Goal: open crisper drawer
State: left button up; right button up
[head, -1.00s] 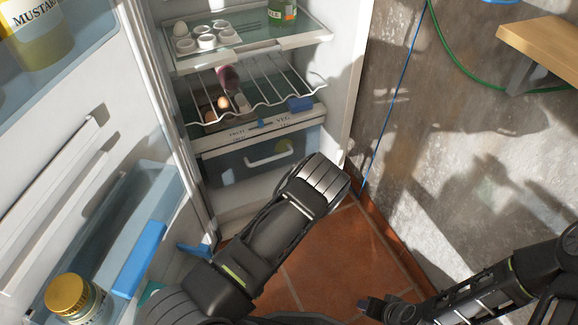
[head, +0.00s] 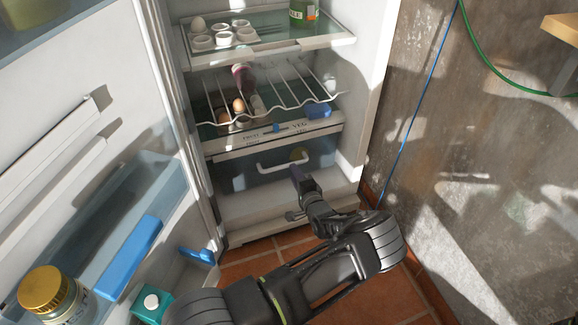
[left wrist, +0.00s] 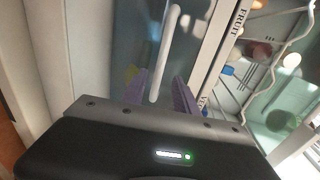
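The crisper drawer (head: 240,178) is a clear, bluish bin low in the fridge, and it looks shut. Its white bar handle (head: 268,168) crosses the front; a round yellow-green item shows dimly behind. My left gripper (head: 297,174) is at the right part of the handle. In the left wrist view, the purple fingers of the left gripper (left wrist: 161,86) are open, one on each side of the white handle (left wrist: 167,45) as seen from the camera. I cannot tell whether they touch it. My right gripper is out of view.
The open fridge door, with a blue-edged bin (head: 133,257) and a gold-lidded jar (head: 47,290), stands at the left. A wire rack (head: 285,92) with eggs and a glass shelf (head: 270,42) are above the drawer. Tiled floor (head: 385,298) lies in front; a wall is at right.

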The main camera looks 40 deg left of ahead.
pick_arm(q)
jog(key=b+x, duration=0.3)
jog(key=x, duration=0.3)
jog(key=shift+a+f, duration=0.1)
jog(key=shift+f, duration=0.05)
jog(key=shift+w+a, duration=0.2)
jog(key=shift+a, duration=0.1)
jog(key=shift+c, duration=0.4)
grip_shut()
dwell(0.6)
